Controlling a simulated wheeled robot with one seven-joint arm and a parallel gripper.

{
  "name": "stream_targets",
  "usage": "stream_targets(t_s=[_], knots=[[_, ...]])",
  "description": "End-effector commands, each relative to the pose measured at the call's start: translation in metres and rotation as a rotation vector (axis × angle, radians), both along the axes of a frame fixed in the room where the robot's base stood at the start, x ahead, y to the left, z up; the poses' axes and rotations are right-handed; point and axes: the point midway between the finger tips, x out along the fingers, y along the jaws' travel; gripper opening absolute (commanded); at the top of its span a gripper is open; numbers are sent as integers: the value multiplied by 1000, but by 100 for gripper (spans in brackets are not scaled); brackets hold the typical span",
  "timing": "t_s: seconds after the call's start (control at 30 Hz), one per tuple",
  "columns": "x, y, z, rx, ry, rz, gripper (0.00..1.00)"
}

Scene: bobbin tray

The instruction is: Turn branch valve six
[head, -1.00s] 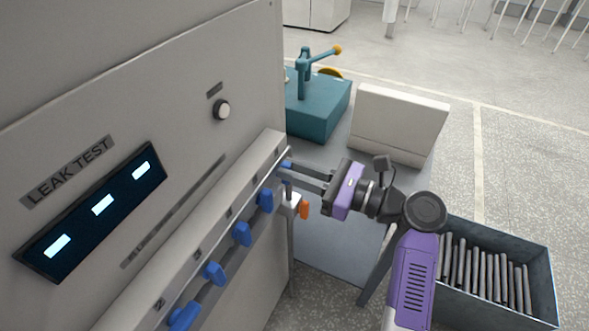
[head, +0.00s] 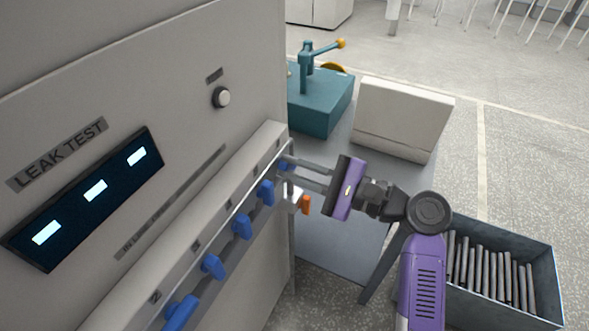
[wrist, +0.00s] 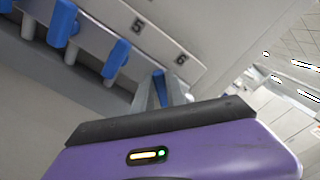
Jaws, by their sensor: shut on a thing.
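A row of blue valve handles runs along the grey manifold rail (head: 205,232) of the leak test panel. The far handle, branch valve six (head: 285,164), is mostly hidden by my gripper (head: 287,168), whose fingers are shut on it. In the wrist view, valve six (wrist: 160,88) shows as a narrow blue piece between the fingertips, below the label 6. The valve five handle (wrist: 116,58) hangs beside it, apart from my fingers; in the head view it is the blue handle (head: 266,192) nearest my gripper.
An orange handle (head: 305,204) sits just below my fingers. A teal fixture (head: 320,105) and a pale box (head: 400,115) stand on a grey table behind. A bin of rods (head: 540,262) is at the right. The panel wall (head: 100,85) bounds the left.

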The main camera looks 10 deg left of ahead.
Motion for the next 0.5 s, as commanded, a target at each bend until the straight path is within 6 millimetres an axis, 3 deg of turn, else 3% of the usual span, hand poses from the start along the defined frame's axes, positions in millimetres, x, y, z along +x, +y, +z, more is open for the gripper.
stream_targets(t_s=[0.5], knots=[[-4,1,-11,-161,-439,2,0]])
